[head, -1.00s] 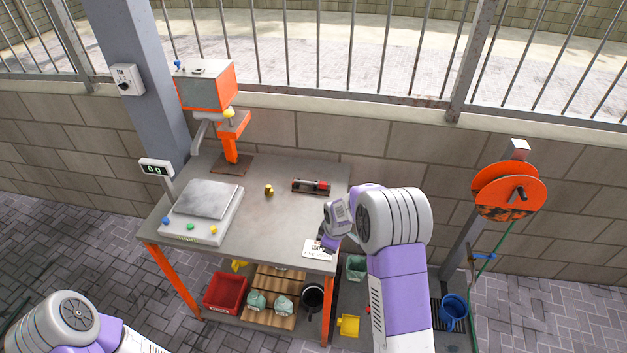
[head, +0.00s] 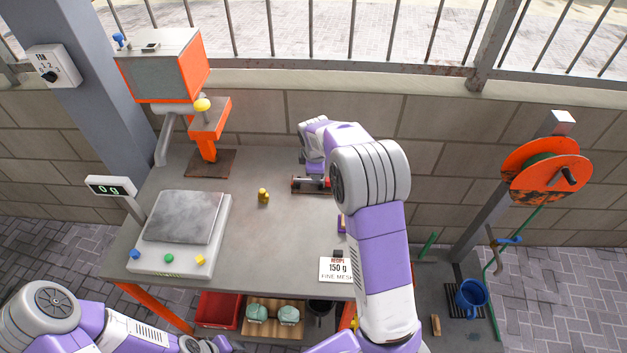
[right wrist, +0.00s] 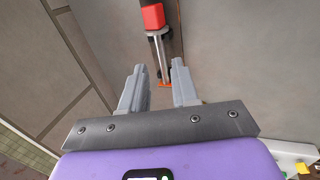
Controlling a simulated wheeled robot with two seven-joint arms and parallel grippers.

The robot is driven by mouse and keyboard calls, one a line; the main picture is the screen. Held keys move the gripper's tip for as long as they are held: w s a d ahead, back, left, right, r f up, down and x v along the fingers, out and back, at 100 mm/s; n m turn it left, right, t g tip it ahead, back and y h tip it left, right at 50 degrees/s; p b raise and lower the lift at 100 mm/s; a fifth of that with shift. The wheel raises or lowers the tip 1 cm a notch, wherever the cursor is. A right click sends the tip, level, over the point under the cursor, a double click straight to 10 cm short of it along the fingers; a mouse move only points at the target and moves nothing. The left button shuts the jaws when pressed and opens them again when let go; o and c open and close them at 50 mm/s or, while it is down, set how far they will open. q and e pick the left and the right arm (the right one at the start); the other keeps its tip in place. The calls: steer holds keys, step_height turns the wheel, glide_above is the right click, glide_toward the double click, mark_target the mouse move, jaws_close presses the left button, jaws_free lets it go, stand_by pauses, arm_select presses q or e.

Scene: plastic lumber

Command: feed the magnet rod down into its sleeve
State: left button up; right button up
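The magnet rod (head: 308,186), a slim silver piece in a dark holder, lies near the back of the grey workbench, partly hidden by my right arm. In the right wrist view, the silver rod (right wrist: 160,50) has a red block (right wrist: 152,17) at its far end and orange by the fingertips. My right gripper (right wrist: 158,67) is open, its fingers on either side of the rod's line, with no visible grip. In the head view its fingers are hidden. My left arm is low at the left; its gripper (head: 205,345) is cut by the bottom edge. I cannot identify the sleeve for certain.
A scale (head: 184,218) with a 0 g display (head: 110,187) stands at the bench's left. An orange-and-grey machine (head: 165,70) stands behind it.

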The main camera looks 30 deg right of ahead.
steer(key=shift+w+f, duration=0.65)
steer(key=shift+f, duration=0.35)
steer(key=shift+d+f+b, duration=0.15)
steer(key=shift+f+b, duration=0.15)
steer(key=shift+f, duration=0.45)
steer(key=x, duration=0.5)
steer(key=shift+w+a+b, duration=0.15)
steer(key=shift+a+b, duration=0.15)
steer(key=shift+b, duration=0.1)
arm_select(q)
steer(key=shift+w+f, duration=0.2)
steer(key=shift+f, duration=0.3)
steer(key=shift+w+f, duration=0.2)
steer(key=shift+f, duration=0.3)
arm_select(e)
steer(key=shift+r, duration=0.1)
jaws_close()
